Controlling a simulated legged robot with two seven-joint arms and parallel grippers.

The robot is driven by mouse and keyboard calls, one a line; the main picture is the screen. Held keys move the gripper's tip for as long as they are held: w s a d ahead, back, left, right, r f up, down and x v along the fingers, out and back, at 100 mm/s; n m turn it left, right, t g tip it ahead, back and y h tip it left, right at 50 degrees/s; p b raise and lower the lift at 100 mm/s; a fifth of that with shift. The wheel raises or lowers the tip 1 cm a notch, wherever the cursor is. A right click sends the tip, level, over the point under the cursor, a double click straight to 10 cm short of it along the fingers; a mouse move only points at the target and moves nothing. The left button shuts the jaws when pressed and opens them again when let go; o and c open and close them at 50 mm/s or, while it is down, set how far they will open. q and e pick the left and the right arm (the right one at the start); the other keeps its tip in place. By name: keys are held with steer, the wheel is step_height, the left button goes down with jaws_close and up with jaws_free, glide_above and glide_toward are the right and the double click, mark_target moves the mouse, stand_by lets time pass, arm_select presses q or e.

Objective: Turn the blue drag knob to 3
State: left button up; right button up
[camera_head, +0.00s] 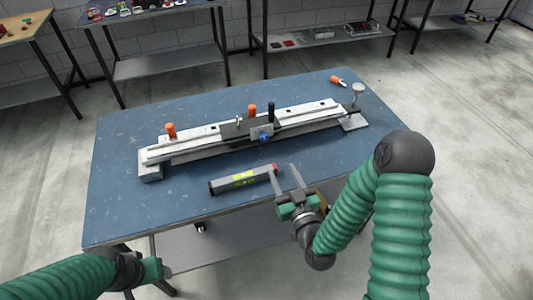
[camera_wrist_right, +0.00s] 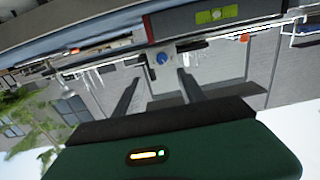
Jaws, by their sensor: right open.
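The blue drag knob (camera_head: 265,138) sits on the front of a dark carriage (camera_head: 236,129) midway along a long pale rail device (camera_head: 200,142). The knob also shows in the right wrist view (camera_wrist_right: 162,58), just beyond and between my fingers. My right gripper (camera_head: 282,168) is open and empty, in front of the device, its fingers pointing toward the knob and apart from it. In the right wrist view the right gripper (camera_wrist_right: 158,77) has its two fingers wide apart. My left gripper (camera_head: 154,255) is low at the table's front left corner. Scale numbers are too small to read.
A dark level with a yellow-green window (camera_head: 242,180) lies on the blue table (camera_head: 115,200) just left of my right gripper. Orange knobs (camera_head: 170,130) and a black post (camera_head: 266,116) rise from the device. An orange-handled tool (camera_head: 336,80) lies at the back right.

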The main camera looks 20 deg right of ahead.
glide_toward(265, 139)
steer(key=w, duration=0.7)
steer(key=shift+w+a, duration=0.1)
steer(key=shift+w, duration=0.55)
steer(key=shift+c, duration=0.5)
steer(key=shift+c, duration=1.3)
jaws_close()
